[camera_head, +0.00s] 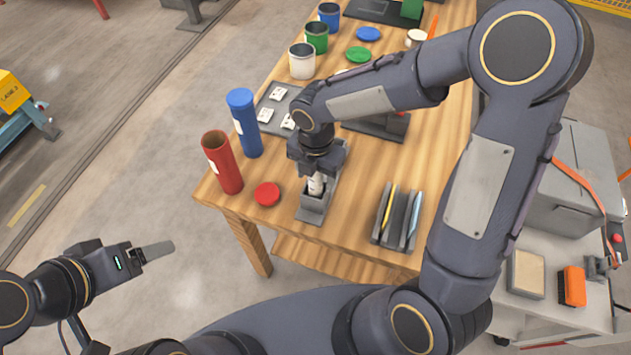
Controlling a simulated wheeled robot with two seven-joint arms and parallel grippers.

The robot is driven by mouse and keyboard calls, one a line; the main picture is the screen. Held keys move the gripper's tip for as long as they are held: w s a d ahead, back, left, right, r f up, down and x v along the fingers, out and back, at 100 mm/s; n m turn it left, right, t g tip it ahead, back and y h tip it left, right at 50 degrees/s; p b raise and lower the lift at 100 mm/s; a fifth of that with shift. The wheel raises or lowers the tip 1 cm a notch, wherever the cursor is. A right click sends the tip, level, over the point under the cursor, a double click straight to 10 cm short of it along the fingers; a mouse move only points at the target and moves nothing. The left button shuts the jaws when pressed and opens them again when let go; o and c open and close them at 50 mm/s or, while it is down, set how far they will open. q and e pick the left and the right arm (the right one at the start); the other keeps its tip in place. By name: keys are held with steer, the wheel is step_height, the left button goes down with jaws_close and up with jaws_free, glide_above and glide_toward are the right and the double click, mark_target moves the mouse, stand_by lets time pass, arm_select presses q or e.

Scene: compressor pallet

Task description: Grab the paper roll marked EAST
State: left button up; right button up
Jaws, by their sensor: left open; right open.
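A small white paper roll (316,185) stands in a grey holder (312,213) near the front edge of the wooden table. No marking on it can be read from here. My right gripper (317,172) is over the holder, pointing down, with its fingers at the roll's upper part; it is open. My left gripper (158,250) is open and empty, off the table over the floor at the lower left.
A red tube (222,164) and a blue capped tube (244,125) stand at the table's left edge. A red lid (267,194) lies left of the holder. A slotted rack (398,219) stands to the right. White, green and blue cans (302,61) stand farther back.

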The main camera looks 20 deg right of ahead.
steer(key=c, duration=1.1)
steer(key=shift+r, duration=0.15)
